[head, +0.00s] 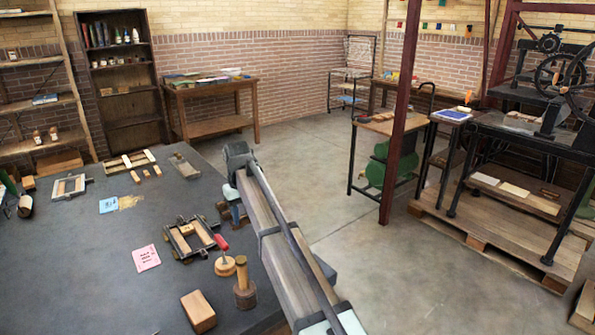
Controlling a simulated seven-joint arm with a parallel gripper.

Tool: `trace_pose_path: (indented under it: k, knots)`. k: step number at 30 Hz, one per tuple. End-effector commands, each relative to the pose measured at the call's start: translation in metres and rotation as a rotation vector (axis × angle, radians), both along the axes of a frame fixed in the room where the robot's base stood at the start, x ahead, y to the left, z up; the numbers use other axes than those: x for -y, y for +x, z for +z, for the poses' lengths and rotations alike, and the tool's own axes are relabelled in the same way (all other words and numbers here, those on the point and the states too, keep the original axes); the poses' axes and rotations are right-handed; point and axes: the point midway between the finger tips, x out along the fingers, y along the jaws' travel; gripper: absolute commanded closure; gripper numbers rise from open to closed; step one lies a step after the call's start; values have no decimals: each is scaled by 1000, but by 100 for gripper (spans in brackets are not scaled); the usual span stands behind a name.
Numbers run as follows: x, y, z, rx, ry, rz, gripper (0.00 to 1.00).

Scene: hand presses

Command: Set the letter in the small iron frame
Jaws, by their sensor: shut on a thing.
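Several iron frames lie on the dark table; I cannot tell for sure which is the small one. The nearest frame (211,229) holds wooden strips and a pale wooden block (187,229). Another frame (81,183) lies at the left with wood inside, and a third frame (184,166) lies at the back. My gripper (226,211) hangs at the table's right side, just right of and behind the nearest frame. It is shut on a small brown wooden block (222,206), mostly hidden by the wrist. Whether this block is the letter, its face does not show.
A red-handled tool (221,243), a round wooden piece (225,266), a mallet (244,287) and a wooden block (198,312) stand near the nearest frame. A pink card (146,258) and blue card (108,206) lie left. The table's (75,280) front left is clear.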

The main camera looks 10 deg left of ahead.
Motion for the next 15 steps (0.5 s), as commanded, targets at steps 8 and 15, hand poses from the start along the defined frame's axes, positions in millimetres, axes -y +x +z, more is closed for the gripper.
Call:
trace_pose_path:
  k: [8, 15]
  knots:
    - [9, -14, -2, 0, 0, -203, 86]
    - [49, -62, -3, 1, 1, -393, 86]
